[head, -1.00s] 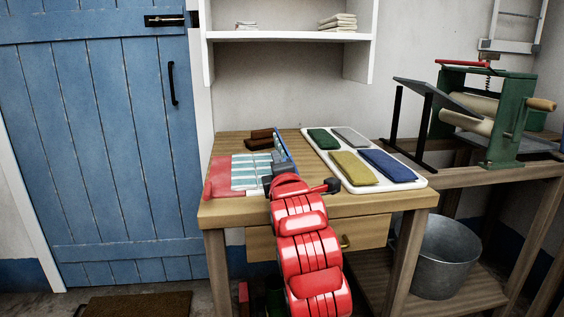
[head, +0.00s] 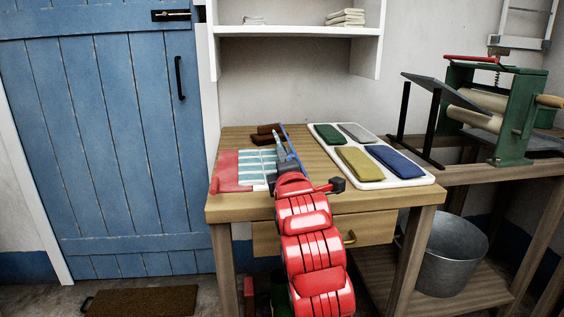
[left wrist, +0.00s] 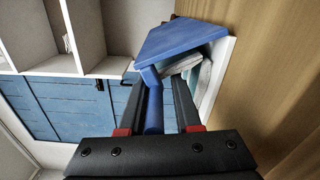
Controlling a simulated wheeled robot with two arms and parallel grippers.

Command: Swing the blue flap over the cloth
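The blue flap (head: 291,145) stands raised at the right side of the striped cloth (head: 245,170) and shows nearly edge-on in the head view. The cloth is pale with blue-green bands; a red panel (head: 226,172) lies at its left. My left gripper (head: 283,148) is at the flap's left side, above the cloth. In the left wrist view, the blue flap (left wrist: 185,40) is ahead, and a blue bar (left wrist: 153,105) lies between the fingers of my left gripper (left wrist: 162,80), close to the left finger. A gap shows before the right finger. My right gripper is out of view.
A white tray (head: 428,178) with green, grey, yellow and blue folded cloths stands at the right of the wooden table (head: 380,200). Brown blocks (head: 266,137) lie behind the board. A green-framed mangle (head: 515,120) stands further right, with a metal tub (head: 450,255) below.

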